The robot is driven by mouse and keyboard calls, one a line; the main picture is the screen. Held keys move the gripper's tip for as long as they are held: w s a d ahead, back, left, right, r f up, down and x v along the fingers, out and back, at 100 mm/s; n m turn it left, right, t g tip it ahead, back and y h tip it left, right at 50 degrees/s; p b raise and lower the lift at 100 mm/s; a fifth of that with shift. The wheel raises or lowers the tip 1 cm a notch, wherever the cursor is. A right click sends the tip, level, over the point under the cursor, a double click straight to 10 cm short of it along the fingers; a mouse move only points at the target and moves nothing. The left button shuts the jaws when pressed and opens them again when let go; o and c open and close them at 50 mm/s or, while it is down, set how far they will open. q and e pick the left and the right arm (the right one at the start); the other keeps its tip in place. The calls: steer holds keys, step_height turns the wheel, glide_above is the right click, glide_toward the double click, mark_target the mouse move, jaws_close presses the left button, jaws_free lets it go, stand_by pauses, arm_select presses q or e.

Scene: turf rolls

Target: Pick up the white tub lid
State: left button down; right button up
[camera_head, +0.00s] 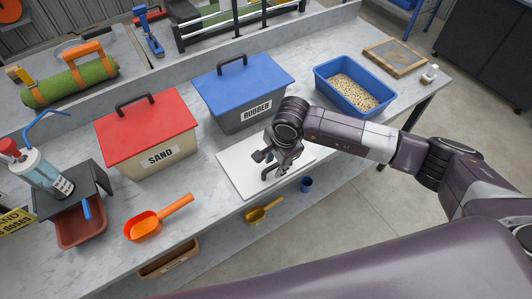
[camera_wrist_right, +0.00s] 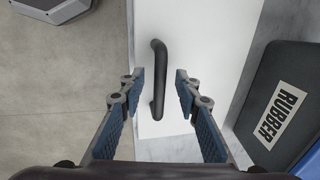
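The white tub lid (camera_head: 236,174) is a flat white panel lying near the front edge of the grey bench, in front of the blue-lidded tub. It also shows in the right wrist view (camera_wrist_right: 215,28), with a black bar handle (camera_wrist_right: 157,85) on top. My right gripper (camera_head: 274,168) is over the lid and partly hides it in the head view. In the right wrist view my right gripper (camera_wrist_right: 158,80) is open, with one finger on each side of the handle and a visible gap to both. My left gripper is not in view.
Behind the lid stands the RUBBER tub (camera_head: 244,92) with a blue lid; left of it is the SAND tub (camera_head: 148,140) with a red lid. A blue bin of granules (camera_head: 352,92) is to the right. An orange scoop (camera_head: 158,219) lies left of the lid.

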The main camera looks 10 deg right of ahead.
steer(key=shift+w+a+f, duration=0.1)
steer(key=shift+w+f, duration=0.05)
steer(key=shift+f, duration=0.5)
jaws_close()
steer(key=shift+r, duration=0.15)
